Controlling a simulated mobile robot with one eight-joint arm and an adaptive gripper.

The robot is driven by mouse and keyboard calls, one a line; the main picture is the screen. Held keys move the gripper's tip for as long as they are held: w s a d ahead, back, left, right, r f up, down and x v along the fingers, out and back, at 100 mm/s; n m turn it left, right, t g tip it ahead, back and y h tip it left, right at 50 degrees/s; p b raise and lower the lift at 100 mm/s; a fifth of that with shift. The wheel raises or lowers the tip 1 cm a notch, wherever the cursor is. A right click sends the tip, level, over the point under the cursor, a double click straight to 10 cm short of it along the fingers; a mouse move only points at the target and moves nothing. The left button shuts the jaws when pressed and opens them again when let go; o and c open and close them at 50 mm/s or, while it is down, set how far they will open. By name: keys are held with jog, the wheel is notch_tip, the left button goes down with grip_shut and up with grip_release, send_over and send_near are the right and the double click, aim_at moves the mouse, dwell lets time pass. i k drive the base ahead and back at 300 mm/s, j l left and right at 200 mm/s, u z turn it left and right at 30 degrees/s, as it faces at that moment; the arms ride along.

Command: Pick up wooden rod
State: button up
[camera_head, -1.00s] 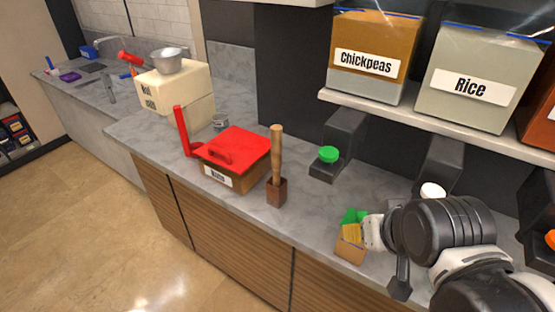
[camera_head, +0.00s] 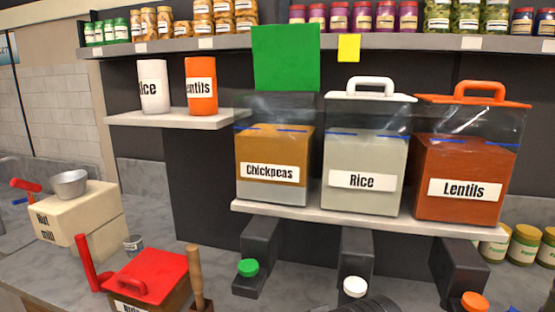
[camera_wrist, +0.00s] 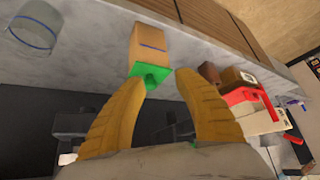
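A brown block (camera_wrist: 209,72) shows in the wrist view, but I cannot clearly make out the rod there. My gripper (camera_wrist: 163,82) shows two tan fingers spread apart, with nothing clamped between them. A small tan box (camera_wrist: 150,45) with a green lid (camera_wrist: 150,73) is just beyond the fingertips.
The red-lidded box (camera_head: 152,280) and nut mill (camera_head: 82,219) are left of the rod. Dispensers with a green knob (camera_head: 248,267), white knob (camera_head: 355,287) and orange knob (camera_head: 474,302) hang below the shelf (camera_head: 380,218) with its large bins.

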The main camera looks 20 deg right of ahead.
aim_at(192, 250)
jog(key=j, duration=1.8)
jog(key=z, duration=0.05)
